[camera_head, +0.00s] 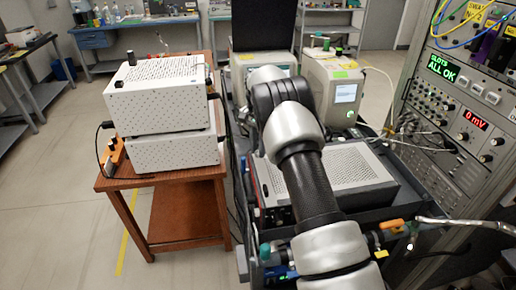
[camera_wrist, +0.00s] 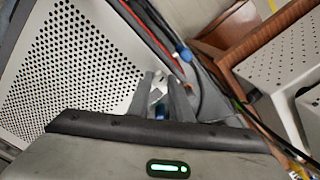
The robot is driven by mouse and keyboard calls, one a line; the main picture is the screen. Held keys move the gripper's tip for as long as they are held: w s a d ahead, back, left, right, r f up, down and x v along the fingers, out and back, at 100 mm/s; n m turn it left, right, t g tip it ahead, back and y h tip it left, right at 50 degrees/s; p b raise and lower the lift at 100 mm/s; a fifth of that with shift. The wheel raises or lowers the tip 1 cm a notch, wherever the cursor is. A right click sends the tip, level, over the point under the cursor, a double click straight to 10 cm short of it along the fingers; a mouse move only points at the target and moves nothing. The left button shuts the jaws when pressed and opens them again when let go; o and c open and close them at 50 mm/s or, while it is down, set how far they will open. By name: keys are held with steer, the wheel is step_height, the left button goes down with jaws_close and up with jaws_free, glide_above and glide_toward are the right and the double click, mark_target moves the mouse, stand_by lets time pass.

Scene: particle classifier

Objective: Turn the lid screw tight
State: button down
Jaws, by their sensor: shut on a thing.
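In the wrist view, the fingers of my gripper (camera_wrist: 164,98) point away from the camera beside the edge of a grey perforated lid (camera_wrist: 75,60). They are shut on a small pale piece (camera_wrist: 156,96), which I take to be the lid screw; the fingers hide most of it. Its thread and how far it is seated cannot be seen. In the head view, the perforated lid (camera_head: 358,166) tops a dark, low case, partly covered by my arm. My gripper is not visible in that view.
A wooden cart (camera_head: 178,188) with stacked white perforated boxes (camera_head: 160,95) stands to the left. A beige instrument with a screen (camera_head: 335,92) is behind the case. An instrument rack (camera_head: 465,125) with cables stands to the right. Cables (camera_wrist: 165,32) run near my fingers.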

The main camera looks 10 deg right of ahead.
steer(key=shift+m, duration=0.6)
steer(key=c, duration=1.6)
jaws_free()
step_height(320, 180, up, 18)
steer(key=shift+f+p, duration=0.25)
steer(key=shift+p, duration=0.3)
